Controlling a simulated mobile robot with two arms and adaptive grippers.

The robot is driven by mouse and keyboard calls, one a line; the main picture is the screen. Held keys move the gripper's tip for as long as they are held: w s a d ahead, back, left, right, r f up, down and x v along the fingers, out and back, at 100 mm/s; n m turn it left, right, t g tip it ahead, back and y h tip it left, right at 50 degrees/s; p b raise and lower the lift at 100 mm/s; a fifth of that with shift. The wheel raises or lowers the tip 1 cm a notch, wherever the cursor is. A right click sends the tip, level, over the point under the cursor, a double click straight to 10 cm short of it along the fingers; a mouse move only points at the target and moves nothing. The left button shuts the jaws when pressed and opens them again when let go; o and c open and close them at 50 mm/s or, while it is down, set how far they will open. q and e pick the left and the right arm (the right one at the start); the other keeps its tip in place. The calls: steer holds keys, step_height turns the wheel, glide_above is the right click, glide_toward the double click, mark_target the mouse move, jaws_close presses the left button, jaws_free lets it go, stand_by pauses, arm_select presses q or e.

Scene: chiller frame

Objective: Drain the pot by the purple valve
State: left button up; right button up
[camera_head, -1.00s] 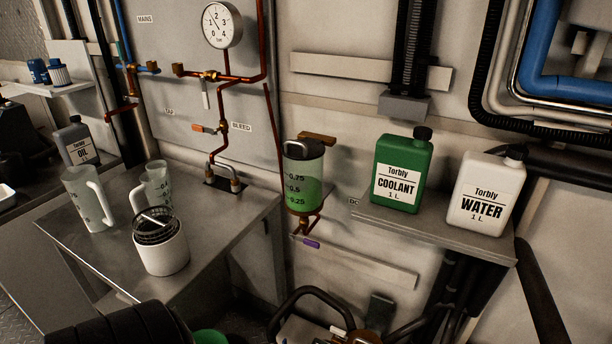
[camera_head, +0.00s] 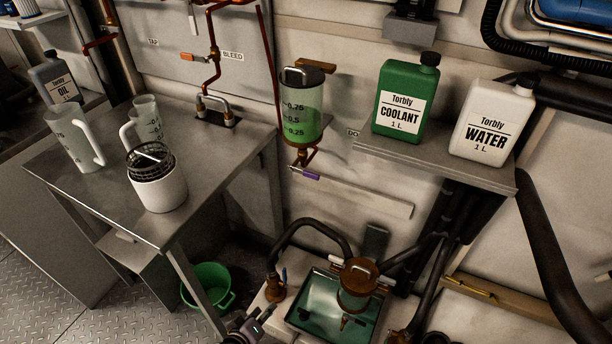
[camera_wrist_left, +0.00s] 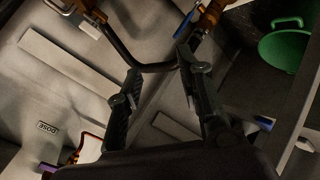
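The pot (camera_head: 302,108) is a clear cylinder with a dark lid and marks on its side, mounted on the wall in the head view. Green liquid stands in it; the exact level is hard to read. Under it is a brass fitting with the purple valve (camera_head: 311,176), its handle lying roughly crosswise. A purple bit shows at the lower left edge of the left wrist view (camera_wrist_left: 47,167). My left gripper (camera_head: 250,325) is low at the bottom of the head view, below and left of the valve, apart from it. Its fingers (camera_wrist_left: 160,67) are spread and empty. My right gripper cannot be made out.
A green bucket (camera_head: 208,286) stands on the floor under the steel table (camera_head: 222,150). An open tank with a brass pump (camera_head: 358,278) and black hoses lies below the pot. The shelf (camera_head: 450,170) with coolant and water jugs is to the right.

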arm_select(q)
steer(key=w+d+r+n+t+h, duration=0.15)
steer(key=w+r, duration=0.25)
steer(key=r, duration=0.4)
steer(key=w+d+r+n+t, duration=0.1)
steer(key=w+r+n+t, duration=0.15)
steer(key=r, duration=0.55)
steer(key=n+t+h, duration=0.2)
glide_toward(311, 177)
steer(key=x, duration=1)
steer(key=shift+w+d+b, duration=0.15)
steer(key=shift+w+b, duration=0.1)
steer(key=shift+b, duration=0.15)
steer(key=shift+c, duration=0.3)
jaws_close()
